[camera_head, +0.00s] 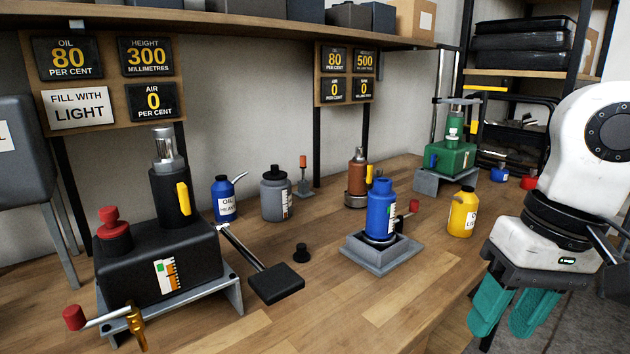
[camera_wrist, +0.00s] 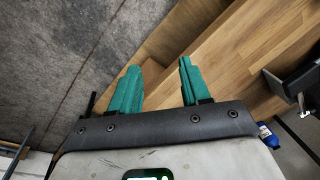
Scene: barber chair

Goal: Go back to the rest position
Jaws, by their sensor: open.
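My gripper (camera_head: 508,312) is at the right of the head view, beside the front edge of the wooden workbench (camera_head: 330,310). Its two teal fingers point down and are apart, with nothing between them. In the wrist view my gripper (camera_wrist: 158,82) also shows open and empty. Beyond its fingers lie the bench wood (camera_wrist: 230,60) and the grey floor (camera_wrist: 60,60). My white wrist and arm show at the right edge of the head view.
On the bench stand a black pump unit (camera_head: 150,265), a blue bottle (camera_head: 381,210) on a grey base, a yellow bottle (camera_head: 462,212), a green pump unit (camera_head: 452,158) and a brown cylinder (camera_head: 357,175). Dark shelving (camera_head: 520,60) stands behind. The bench's front middle is clear.

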